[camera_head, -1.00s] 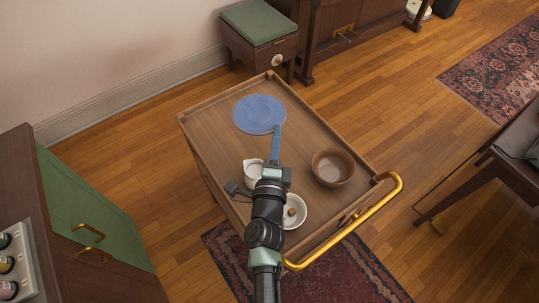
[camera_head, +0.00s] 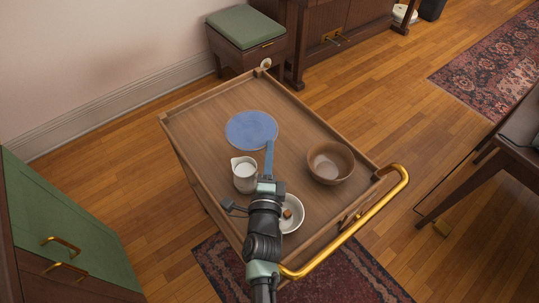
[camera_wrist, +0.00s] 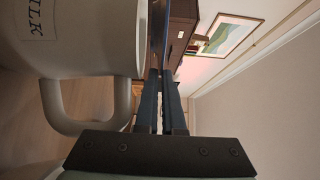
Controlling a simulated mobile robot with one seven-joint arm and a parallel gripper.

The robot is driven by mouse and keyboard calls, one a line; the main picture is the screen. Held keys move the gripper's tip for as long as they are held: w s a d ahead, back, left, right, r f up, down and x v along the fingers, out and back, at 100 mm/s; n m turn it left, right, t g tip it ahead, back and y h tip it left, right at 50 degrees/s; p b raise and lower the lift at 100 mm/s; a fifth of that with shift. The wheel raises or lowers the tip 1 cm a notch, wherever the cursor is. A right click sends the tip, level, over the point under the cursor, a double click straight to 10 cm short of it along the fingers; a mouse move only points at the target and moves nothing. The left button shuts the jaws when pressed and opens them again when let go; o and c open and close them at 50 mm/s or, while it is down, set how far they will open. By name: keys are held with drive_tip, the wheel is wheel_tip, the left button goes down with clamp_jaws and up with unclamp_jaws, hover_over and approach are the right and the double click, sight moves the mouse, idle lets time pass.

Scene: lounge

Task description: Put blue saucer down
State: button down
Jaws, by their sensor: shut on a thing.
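The blue saucer (camera_head: 250,130) is over the back half of the wooden cart top (camera_head: 205,122), looking level. My gripper (camera_head: 269,147) is shut on its near rim. I cannot tell whether the saucer touches the cart top or hangs just above it. In the wrist view, my gripper (camera_wrist: 160,85) has its fingers close together, with the saucer's thin edge (camera_wrist: 157,35) running up from them.
A white milk jug (camera_head: 244,178) stands just left of my gripper; its handle (camera_wrist: 88,125) is close in the wrist view. A brown bowl (camera_head: 331,163) is at right. A white bowl (camera_head: 293,222) with a small brown piece is near my wrist. The cart's back left is clear.

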drive_tip(key=shift+r, duration=0.1)
drive_tip(key=shift+f+b, duration=0.55)
drive_tip(key=shift+f, duration=0.1)
